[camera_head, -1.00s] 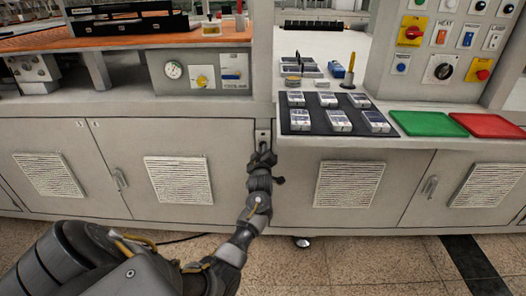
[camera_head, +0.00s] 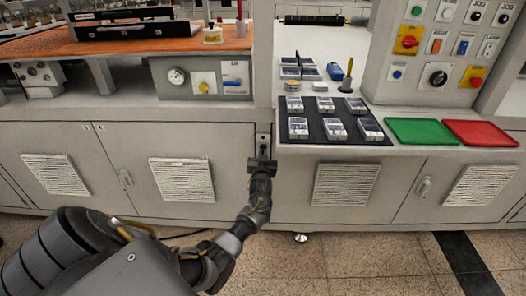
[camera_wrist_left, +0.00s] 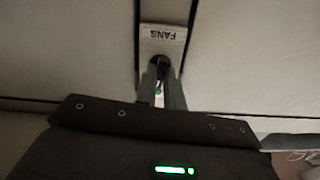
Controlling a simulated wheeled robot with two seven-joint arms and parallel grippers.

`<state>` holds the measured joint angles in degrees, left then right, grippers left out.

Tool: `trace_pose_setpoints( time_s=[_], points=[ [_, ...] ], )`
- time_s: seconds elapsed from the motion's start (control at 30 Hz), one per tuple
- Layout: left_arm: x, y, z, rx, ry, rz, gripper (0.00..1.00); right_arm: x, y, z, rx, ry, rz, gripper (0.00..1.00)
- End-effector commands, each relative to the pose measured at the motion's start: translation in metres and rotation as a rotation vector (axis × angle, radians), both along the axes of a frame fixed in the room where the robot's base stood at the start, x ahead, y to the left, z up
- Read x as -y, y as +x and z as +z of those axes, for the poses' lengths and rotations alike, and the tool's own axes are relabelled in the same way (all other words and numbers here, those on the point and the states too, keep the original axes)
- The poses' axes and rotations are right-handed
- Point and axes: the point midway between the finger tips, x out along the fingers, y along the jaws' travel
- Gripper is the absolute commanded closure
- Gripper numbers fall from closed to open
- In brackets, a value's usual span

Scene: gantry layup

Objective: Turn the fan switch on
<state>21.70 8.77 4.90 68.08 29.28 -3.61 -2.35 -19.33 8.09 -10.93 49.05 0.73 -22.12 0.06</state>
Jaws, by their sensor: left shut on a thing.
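The fan switch is a small dark lever (camera_wrist_left: 160,62) on a narrow light plate (camera_wrist_left: 162,36) marked FANS, which reads upside down in the left wrist view. In the head view the plate (camera_head: 263,140) sits on the narrow upright strip between two cabinet fronts. My left gripper (camera_wrist_left: 160,80) is at the switch, its two fingers shut on the lever just below the label. In the head view my left gripper (camera_head: 263,154) covers the lower part of the plate. Whether the lever is up or down is hard to tell. My right gripper is in neither view.
A counter with a black mat (camera_head: 335,126) of several small packs juts out to the right, above the gripper. Green (camera_head: 421,131) and red (camera_head: 481,133) trays lie beside it. A control panel (camera_head: 445,45) stands behind. The floor in front is clear.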

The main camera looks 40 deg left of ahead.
Motion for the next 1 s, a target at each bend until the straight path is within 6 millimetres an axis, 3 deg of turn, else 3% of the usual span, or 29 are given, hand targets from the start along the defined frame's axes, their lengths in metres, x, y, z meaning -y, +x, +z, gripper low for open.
trace_pose_setpoints(
  time_s=[0.2, 0.6, 1.0],
  points=[
    [0.001, 0.001, 0.003, -0.124, 0.162, -0.002, 1.0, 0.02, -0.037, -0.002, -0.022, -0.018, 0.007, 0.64],
    [0.001, 0.001, 0.002, -0.312, 0.413, -0.002, 1.0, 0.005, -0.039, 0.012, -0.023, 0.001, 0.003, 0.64],
    [0.001, 0.001, 0.0, -0.396, 0.523, -0.004, 1.0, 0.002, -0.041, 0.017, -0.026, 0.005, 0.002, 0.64]
  ],
)
